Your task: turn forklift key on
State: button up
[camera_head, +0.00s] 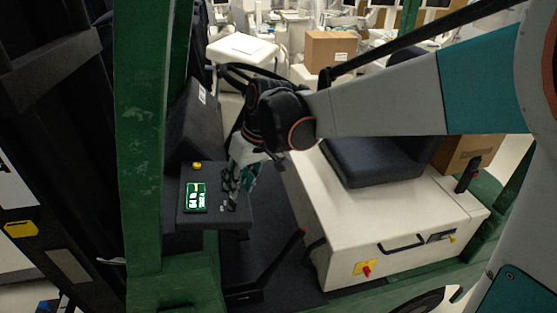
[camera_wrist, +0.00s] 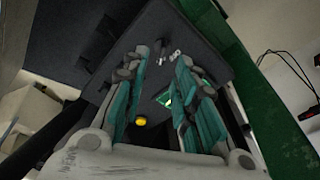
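The forklift's black dash panel (camera_head: 213,217) is left of centre in the head view; it also shows in the wrist view (camera_wrist: 207,38). A small grey piece, probably the key (camera_head: 223,208), sits near the panel's edge, right of the green-lit display (camera_head: 196,198). In the wrist view small light pieces, likely the key and its switch (camera_wrist: 176,54), lie just beyond the fingertips. My gripper (camera_head: 235,184) points down at the panel. In the wrist view its two teal-padded fingers (camera_wrist: 162,62) are apart with nothing between them. Whether a finger touches the key is unclear.
A yellow button (camera_head: 197,166) is on the panel, above the display. A green post (camera_head: 143,150) stands close left of the panel. The white seat base (camera_head: 390,225) with a black seat (camera_head: 372,165) is to the right. A dark lever or pedal (camera_head: 275,265) is below.

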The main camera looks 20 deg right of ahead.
jog(key=v, duration=0.5)
jog(key=shift+s+r, duration=0.2)
jog(key=shift+s, duration=0.05)
jog(key=s+d+f+m+t+h+b, duration=0.1)
jog(key=s+d+f+m+t+b, duration=0.1)
jog(key=s+d+f+b, duration=0.4)
jog(key=s+d+f+m+t+h+b, duration=0.2)
jog(key=s+d+f+b, duration=0.5)
jog(key=s+f, duration=0.4)
jog(key=shift+s+m+t+b, duration=0.6)
jog(key=shift+b, duration=0.15)
